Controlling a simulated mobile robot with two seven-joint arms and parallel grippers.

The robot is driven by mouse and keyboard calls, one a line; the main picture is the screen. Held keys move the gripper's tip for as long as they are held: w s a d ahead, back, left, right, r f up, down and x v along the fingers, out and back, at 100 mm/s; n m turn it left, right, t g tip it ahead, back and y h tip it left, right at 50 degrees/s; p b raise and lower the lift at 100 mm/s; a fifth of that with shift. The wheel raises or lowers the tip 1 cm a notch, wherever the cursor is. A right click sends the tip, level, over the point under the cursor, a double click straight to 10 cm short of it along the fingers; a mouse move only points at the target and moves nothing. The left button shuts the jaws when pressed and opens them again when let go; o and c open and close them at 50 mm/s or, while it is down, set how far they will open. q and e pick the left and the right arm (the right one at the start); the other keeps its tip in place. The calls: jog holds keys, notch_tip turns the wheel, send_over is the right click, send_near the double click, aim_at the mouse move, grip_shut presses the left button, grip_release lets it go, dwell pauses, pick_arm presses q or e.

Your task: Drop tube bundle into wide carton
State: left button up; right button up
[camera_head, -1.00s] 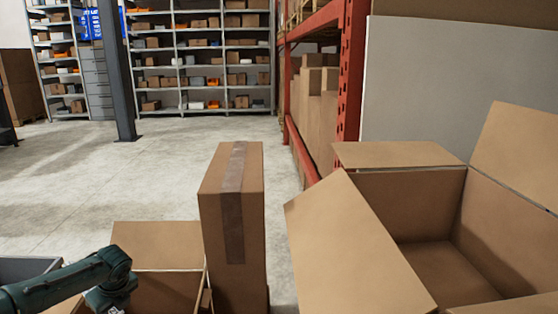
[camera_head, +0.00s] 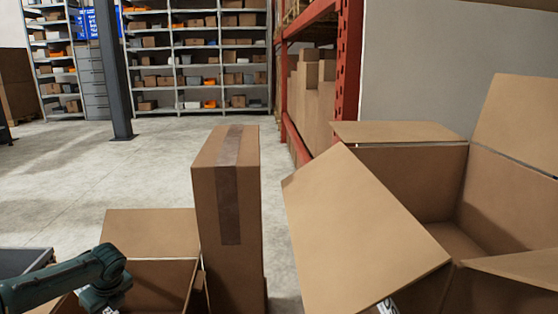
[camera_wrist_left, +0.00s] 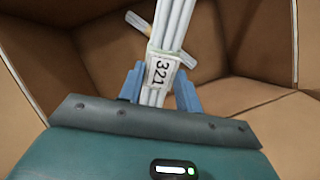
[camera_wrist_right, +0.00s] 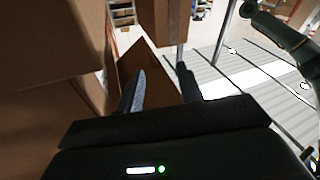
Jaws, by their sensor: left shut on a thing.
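My left gripper (camera_wrist_left: 160,92) is shut on a bundle of white tubes (camera_wrist_left: 172,35) with a white tag reading 321. In the left wrist view, brown carton walls surround the bundle. In the head view my left arm reaches over an open carton (camera_head: 150,222) at the lower left; its fingers are hidden there. A large, wide open carton (camera_head: 410,185) stands at the right with its flaps spread. My right gripper (camera_wrist_right: 158,85) is open, its fingers apart, with brown cardboard beyond them. It cannot be made out in the head view.
A tall taped box (camera_head: 225,200) stands between the two open cartons. A grey bin (camera_head: 22,262) is at the left edge. A red rack (camera_head: 345,70) and shelves (camera_head: 195,60) stand behind. A pale tagged item (camera_wrist_left: 138,22) lies beyond the bundle.

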pick_arm(q)
jog(key=o, duration=1.2)
jog(key=shift+r, duration=0.1)
pick_arm(e)
jog(key=shift+r, duration=0.1)
pick_arm(q)
jog(key=shift+d+r, duration=0.1)
jog(key=shift+r, duration=0.25)
jog(key=p+v, duration=0.5)
jog(key=v, duration=0.7)
jog(key=shift+r+p, duration=0.1)
jog(key=shift+p, duration=0.2)
pick_arm(e)
jog(key=d+g+h, duration=0.1)
jog(key=m+g+h, duration=0.1)
jog(key=shift+d+f+m+g+h, duration=0.25)
jog(key=shift+d+m+g+h, duration=0.05)
jog(key=shift+d+h, duration=0.1)
